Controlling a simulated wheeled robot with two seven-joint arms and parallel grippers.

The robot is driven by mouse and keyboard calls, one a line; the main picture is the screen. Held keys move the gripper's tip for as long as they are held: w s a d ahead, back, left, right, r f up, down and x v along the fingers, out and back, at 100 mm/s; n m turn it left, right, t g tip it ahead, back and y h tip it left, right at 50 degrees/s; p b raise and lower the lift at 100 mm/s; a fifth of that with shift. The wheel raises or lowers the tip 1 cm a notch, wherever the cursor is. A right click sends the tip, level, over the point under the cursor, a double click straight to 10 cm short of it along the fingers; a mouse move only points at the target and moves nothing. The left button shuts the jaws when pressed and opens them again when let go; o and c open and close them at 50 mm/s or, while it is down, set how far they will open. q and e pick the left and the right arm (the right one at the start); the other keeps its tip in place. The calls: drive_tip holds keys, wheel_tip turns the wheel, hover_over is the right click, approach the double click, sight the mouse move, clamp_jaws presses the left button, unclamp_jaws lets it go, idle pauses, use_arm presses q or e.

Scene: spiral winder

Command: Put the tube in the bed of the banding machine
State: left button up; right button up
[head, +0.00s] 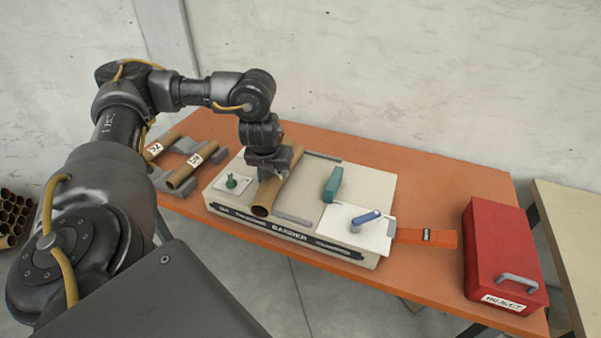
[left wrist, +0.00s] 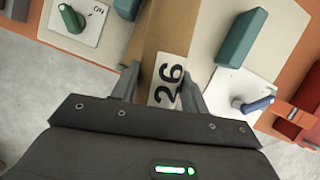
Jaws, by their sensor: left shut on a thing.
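A brown cardboard tube (head: 268,198) is at the left part of the cream banding machine (head: 300,233), lying lengthwise front to back. My left gripper (head: 275,163) is above it, pointing down, with its jaws shut on the tube. In the left wrist view the tube (left wrist: 165,35) runs between the two fingers (left wrist: 160,88), and its white label reads 26. Whether the tube rests on the bed or hangs just above it, I cannot tell. The gripper hides part of the tube. My right gripper is not in view.
On the machine are a green knob (head: 232,182), a teal block (head: 332,184) and a blue lever (head: 365,217). Two labelled tubes (head: 190,166) lie on grey holders at left. A red reject box (head: 503,255) stands at right. The orange table (head: 430,200) is clear behind the machine.

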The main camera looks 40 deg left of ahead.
use_arm(q)
drive_tip(key=shift+s+a+r+m+h, duration=0.1)
drive_tip(key=shift+a+r+m+h, duration=0.3)
drive_tip(key=shift+a+m, duration=0.5)
drive_tip(key=shift+a+r+m, duration=0.3)
drive_tip(key=shift+a+r, duration=0.05)
drive_tip(key=shift+r, duration=0.1)
drive_tip(key=w+d+f+b, duration=0.2)
drive_tip(key=w+f, duration=0.3)
drive_tip(key=w, duration=0.4)
drive_tip(key=b, duration=0.2)
approach(310, 183)
drive_tip(key=shift+w+a+f, duration=0.3)
drive_tip(key=shift+a+f, duration=0.2)
drive_tip(key=shift+a, duration=0.2)
drive_tip(key=shift+w+f+p, duration=0.15)
drive_tip(key=shift+w+p, duration=0.15)
drive_tip(key=shift+p, duration=0.05)
drive_tip(key=shift+w+d+f, duration=0.15)
drive_tip(key=shift+w+f, duration=0.1)
drive_tip(key=shift+f, duration=0.1)
wheel_tip(310, 183, down, 3)
drive_tip(key=shift+w+f+p, duration=0.15)
drive_tip(key=shift+f+p, duration=0.05)
drive_tip(key=shift+p, duration=0.4)
